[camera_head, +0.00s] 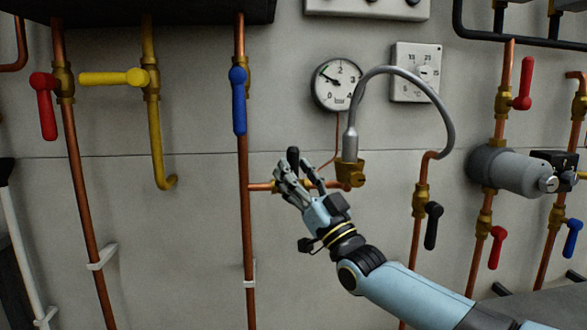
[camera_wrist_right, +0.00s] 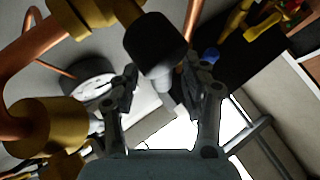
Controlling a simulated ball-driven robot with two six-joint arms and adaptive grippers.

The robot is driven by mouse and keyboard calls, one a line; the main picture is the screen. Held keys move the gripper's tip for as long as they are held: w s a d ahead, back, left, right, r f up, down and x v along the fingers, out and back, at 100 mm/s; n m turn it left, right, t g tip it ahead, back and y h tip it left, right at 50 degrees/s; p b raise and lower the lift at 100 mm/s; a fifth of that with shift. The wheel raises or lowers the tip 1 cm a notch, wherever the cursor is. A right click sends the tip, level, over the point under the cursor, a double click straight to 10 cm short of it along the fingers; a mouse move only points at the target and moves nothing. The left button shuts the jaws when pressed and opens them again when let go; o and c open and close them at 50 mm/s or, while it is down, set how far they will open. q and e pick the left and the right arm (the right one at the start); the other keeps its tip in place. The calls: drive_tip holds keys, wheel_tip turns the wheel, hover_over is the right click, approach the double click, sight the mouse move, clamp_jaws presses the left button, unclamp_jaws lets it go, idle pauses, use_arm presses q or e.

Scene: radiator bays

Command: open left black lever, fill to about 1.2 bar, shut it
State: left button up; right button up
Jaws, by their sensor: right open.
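The left black lever (camera_head: 293,157) stands upright, across the short horizontal copper pipe, left of the brass fitting (camera_head: 350,173) at the grey hose's lower left end. My right gripper (camera_head: 291,182) is open in front of that pipe, with its fingers around the lever's lower part in the picture; I cannot tell whether they touch. In the right wrist view the lever's black end (camera_wrist_right: 155,45) shows beyond and between the open fingers (camera_wrist_right: 165,88). The round pressure gauge (camera_head: 336,84) is up and right; its needle points to the upper left, too small to read exactly. My left gripper is out of view.
A grey hose (camera_head: 440,110) arches to a valve with a second black lever (camera_head: 433,225), hanging down. Blue (camera_head: 238,100), yellow (camera_head: 112,78) and red (camera_head: 43,105) levers are on the left pipes. A grey cylinder (camera_head: 507,170) is at right.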

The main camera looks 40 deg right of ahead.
drive_tip(key=v, duration=1)
drive_tip(key=shift+s+f, duration=0.25)
drive_tip(key=s+a+f+g+h, duration=0.1)
drive_tip(key=s+f+g, duration=0.35)
drive_tip(key=f, duration=0.85)
drive_tip(key=s+a+f+m+g, duration=0.1)
drive_tip(key=s+f+g, duration=0.35)
drive_tip(key=f, duration=0.85)
drive_tip(key=s+a+f+g+h, duration=0.1)
drive_tip(key=s+f+g, duration=0.3)
drive_tip(key=f, duration=0.9)
drive_tip(key=s+a+f+g, duration=0.1)
drive_tip(key=s+f+g, duration=0.3)
drive_tip(key=s, duration=0.7)
drive_tip(key=s+a+f+g, duration=0.2)
drive_tip(key=s+f+g, duration=0.2)
drive_tip(key=s+f, duration=0.4)
drive_tip(key=s+a+f+n+g, duration=0.1)
drive_tip(key=s+f+g, duration=0.3)
drive_tip(key=s, duration=0.9)
wheel_tip(320, 180, down, 3)
drive_tip(key=shift+s+a+r, duration=0.1)
drive_tip(key=shift+s+a, duration=0.3)
drive_tip(key=shift+a, duration=0.1)
